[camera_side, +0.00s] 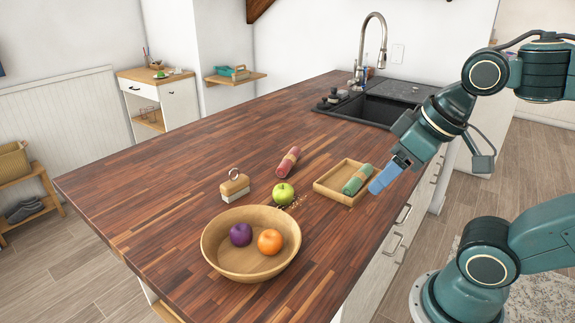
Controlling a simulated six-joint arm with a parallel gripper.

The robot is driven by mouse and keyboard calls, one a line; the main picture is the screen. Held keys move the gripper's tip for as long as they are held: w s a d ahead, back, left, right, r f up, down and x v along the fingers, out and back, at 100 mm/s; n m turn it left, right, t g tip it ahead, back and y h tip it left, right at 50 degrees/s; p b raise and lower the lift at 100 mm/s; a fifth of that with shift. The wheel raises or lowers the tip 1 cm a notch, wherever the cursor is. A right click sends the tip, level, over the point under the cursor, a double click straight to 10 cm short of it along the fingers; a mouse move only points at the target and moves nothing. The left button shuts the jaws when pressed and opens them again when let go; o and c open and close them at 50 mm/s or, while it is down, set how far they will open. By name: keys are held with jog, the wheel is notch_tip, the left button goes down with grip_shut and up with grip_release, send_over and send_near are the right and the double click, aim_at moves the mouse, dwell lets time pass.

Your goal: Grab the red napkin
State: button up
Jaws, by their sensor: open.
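The red napkin (285,167) is rolled up with a tan band around its middle. It lies on the wooden countertop, behind the green apple and left of the small wooden tray. My gripper (378,186) is at the right, in front of the counter's right edge in the picture, with its blue fingers pointing down and left. It is open and apart from the red napkin. The gap between its fingers is hard to see from this side.
A wooden tray (329,194) holding a green rolled napkin (356,180) is between my gripper and the red napkin. A green apple (283,194), a wooden-backed brush (234,187) and a bowl (221,259) with purple and orange fruit stand nearby.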

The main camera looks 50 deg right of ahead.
jog(key=shift+w+r, duration=0.1)
jog(key=w+d+r+m+g, duration=0.1)
jog(key=w+d+r+m, duration=0.15)
jog(key=w+r, duration=0.45)
jog(key=m+g, duration=0.5)
jog(key=m, duration=0.7)
send_over(288, 158)
notch_tip(288, 158, down, 12)
jog(key=shift+w+d+r, duration=0.1)
jog(key=shift+w+r, duration=0.05)
jog(key=shift+f, duration=6.9)
